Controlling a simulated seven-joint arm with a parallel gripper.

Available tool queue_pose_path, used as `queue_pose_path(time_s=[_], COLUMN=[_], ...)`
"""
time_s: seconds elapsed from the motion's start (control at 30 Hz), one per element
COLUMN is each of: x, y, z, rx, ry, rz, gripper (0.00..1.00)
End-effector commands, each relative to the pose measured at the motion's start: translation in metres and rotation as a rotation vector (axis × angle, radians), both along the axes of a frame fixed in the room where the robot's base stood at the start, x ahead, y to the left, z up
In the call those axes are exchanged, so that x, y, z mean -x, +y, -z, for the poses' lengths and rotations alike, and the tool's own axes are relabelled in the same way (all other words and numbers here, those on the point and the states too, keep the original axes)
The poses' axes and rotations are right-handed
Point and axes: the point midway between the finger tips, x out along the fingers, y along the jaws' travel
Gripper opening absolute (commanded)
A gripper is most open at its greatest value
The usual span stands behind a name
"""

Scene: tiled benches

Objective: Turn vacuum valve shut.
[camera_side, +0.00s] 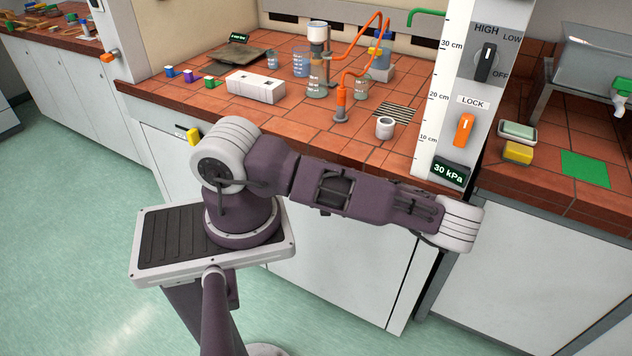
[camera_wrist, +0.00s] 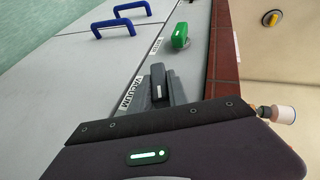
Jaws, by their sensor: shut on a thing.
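The vacuum valve (camera_wrist: 157,80) is a black lever handle beside a white "VACUUM" label on the pale cabinet front, in the wrist view. My gripper (camera_wrist: 166,92) reaches from its dark purple palm to this handle, its grey fingers shut on it. The palm's black edge hides the lower part of the grip. In the side view my arm bends toward the bench front, and its wrist hides the fingers and the valve. A dark display (camera_side: 448,173) on the post reads 30 kPa.
A green valve handle (camera_wrist: 181,36) with its own label sits farther along the same front. Blue pull handles (camera_wrist: 100,27) stand beyond. On the tiled bench (camera_side: 300,110) are a white block (camera_side: 256,86), glassware and an orange hose (camera_side: 342,98). The post carries an orange LOCK switch (camera_side: 464,130).

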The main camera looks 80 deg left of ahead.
Motion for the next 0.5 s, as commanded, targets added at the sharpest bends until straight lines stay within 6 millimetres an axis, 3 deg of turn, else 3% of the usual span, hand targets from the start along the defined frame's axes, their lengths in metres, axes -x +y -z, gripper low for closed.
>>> queue_pose_path(time_s=[0.17,0.2,0.27,0.5], x=[-0.0068,-0.0067,-0.0067,-0.0037], y=[0.002,0.002,0.0021,0.0014], z=[-0.0005,-0.0006,-0.0007,-0.0005], rx=[-0.001,-0.001,-0.001,-0.001], ry=[-0.011,-0.011,-0.011,-0.007], rz=[0.015,0.015,0.015,0.009], gripper=[0.0,0.28,0.4,0.42])
